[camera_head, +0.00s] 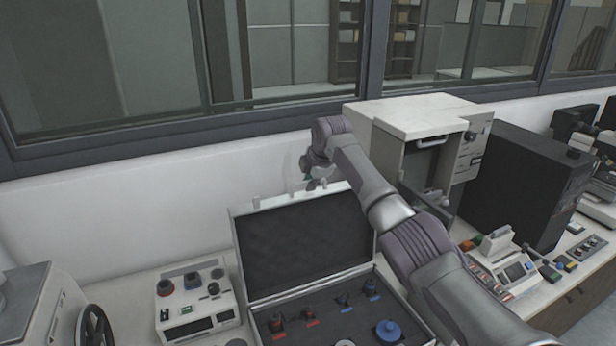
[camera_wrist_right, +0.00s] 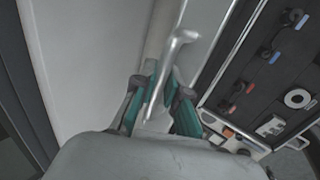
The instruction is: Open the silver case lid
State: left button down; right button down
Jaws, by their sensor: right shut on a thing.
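The silver case (camera_head: 254,321) stands on the worktop with its lid (camera_head: 300,245) raised, standing steeply and leaning back a little toward the wall. The lid's dark lining faces me. My right gripper (camera_head: 313,182) is at the lid's upper edge, its arm reaching over the case's right side. In the right wrist view, the teal-padded fingers (camera_wrist_right: 158,100) are closed around a bent silver bar (camera_wrist_right: 176,58) by the lid edge; it looks like the lid's handle. The exact contact is partly hidden. My left gripper is out of view.
The open case holds red and blue parts and a blue round piece (camera_head: 388,331). A control box (camera_head: 196,303) stands left of it. A white-topped cabinet (camera_head: 425,108) and a black box (camera_head: 525,185) stand right. The wall (camera_head: 130,200) is behind the lid.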

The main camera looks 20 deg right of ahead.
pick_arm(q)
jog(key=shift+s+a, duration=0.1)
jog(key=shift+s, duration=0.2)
pick_arm(e)
jog(key=shift+s+f, duration=0.35)
jog(key=shift+f, duration=0.05)
jog(key=c, duration=1.5)
grip_release()
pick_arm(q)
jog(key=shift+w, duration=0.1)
pick_arm(e)
jog(key=shift+o, duration=0.2)
jog(key=shift+w, duration=0.2)
jog(key=shift+r, duration=0.2)
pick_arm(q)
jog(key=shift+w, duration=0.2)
pick_arm(e)
jog(key=v, duration=1.1)
jog(key=shift+r, duration=0.4)
jog(key=shift+s, duration=0.1)
